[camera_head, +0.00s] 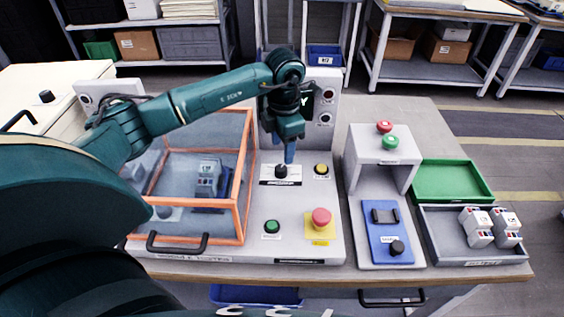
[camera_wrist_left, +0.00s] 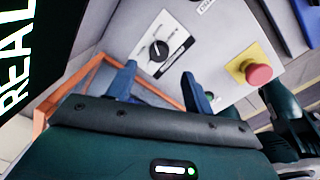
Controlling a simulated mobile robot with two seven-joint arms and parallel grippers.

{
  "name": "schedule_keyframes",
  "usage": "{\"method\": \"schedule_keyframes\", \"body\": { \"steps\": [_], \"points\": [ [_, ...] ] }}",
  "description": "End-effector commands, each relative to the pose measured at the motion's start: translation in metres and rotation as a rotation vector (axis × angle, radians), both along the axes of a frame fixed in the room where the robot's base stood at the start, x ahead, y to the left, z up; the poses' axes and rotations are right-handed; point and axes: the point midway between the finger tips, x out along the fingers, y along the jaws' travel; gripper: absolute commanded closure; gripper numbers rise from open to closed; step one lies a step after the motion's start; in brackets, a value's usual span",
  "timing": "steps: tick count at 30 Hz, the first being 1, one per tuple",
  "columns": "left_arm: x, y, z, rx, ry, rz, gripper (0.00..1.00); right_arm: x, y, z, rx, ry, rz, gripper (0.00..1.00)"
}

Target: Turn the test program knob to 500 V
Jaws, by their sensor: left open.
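The black test program knob (camera_head: 281,171) sits on a white label plate on the light grey tester panel (camera_head: 262,200). My left gripper (camera_head: 289,156) points down just above and slightly behind it in the head view. In the left wrist view the knob (camera_wrist_left: 159,51) shows with a pale pointer mark, and the printing around it is too small to read. The blue fingers of my left gripper (camera_wrist_left: 159,82) are spread apart with nothing between them. The knob appears beyond the fingertips, apart from them. My right gripper is not in view.
An orange-framed clear cover (camera_head: 243,180) stands left of the knob. A yellow button (camera_head: 321,169), a green button (camera_head: 272,227) and a red emergency stop (camera_head: 321,218) share the panel. A screen post (camera_head: 325,100) stands behind. A blue fixture (camera_head: 387,232) and trays are at right.

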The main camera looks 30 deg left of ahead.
Motion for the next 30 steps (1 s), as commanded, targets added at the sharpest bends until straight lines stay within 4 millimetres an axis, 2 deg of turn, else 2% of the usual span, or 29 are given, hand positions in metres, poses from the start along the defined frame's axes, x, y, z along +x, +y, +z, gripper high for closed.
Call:
{"method": "schedule_keyframes", "body": {
  "steps": [6,12,24,30],
  "points": [
    [0.001,0.001,-0.044,-0.001,0.002,0.001,0.48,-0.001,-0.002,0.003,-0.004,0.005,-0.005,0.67],
    [0.002,0.003,-0.068,-0.001,0.000,0.001,0.48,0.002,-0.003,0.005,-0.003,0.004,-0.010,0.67],
    [0.002,0.003,-0.074,-0.001,-0.002,0.000,0.49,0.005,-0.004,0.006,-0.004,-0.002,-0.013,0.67],
    [0.002,0.003,-0.074,-0.001,-0.002,0.000,0.65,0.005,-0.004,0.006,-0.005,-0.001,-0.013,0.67]
  ]
}}
